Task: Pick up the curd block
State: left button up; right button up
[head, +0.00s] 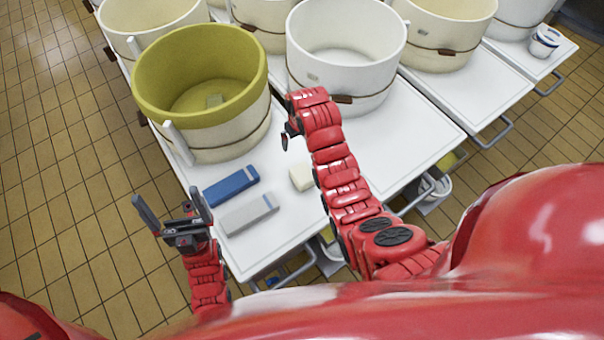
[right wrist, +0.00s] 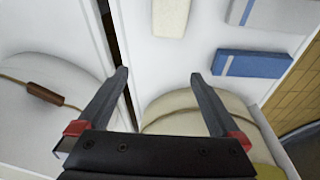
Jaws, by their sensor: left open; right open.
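The curd block is a small cream-white block (head: 301,177) lying on the white table, to the right of a blue box. It also shows at the top of the right wrist view (right wrist: 170,17). My right gripper (head: 286,128) is above the table, beyond the block and near the vats. Its two fingers (right wrist: 160,75) are spread and empty, and the block is apart from them. My left gripper (head: 166,196) is open and empty off the table's left edge, left of the grey box.
A blue box (head: 232,186) and a grey box (head: 249,214) lie left of the block. An olive-lined vat (head: 200,140) with a small pale piece inside stands behind them. A white vat (head: 345,50) stands behind my right gripper. The table (head: 415,125) is clear right of my right arm.

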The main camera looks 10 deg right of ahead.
jog(key=s+r+g, duration=0.2)
jog(key=s, duration=0.1)
jog(key=b, duration=0.7)
send_over(302, 173)
notch_tip(302, 173, down, 8)
jog(key=shift+w+f, duration=0.15)
notch_tip(302, 173, down, 4)
jog(key=shift+r+p, duration=0.2)
jog(key=shift+p, duration=0.5)
jog(key=f+p, duration=0.1)
jog(key=f, duration=0.3)
jog(key=shift+s, duration=0.2)
jog(key=shift+f, duration=0.95)
jog(key=c, duration=1.5)
jog(key=shift+w, duration=0.1)
jog(key=shift+c, duration=0.2)
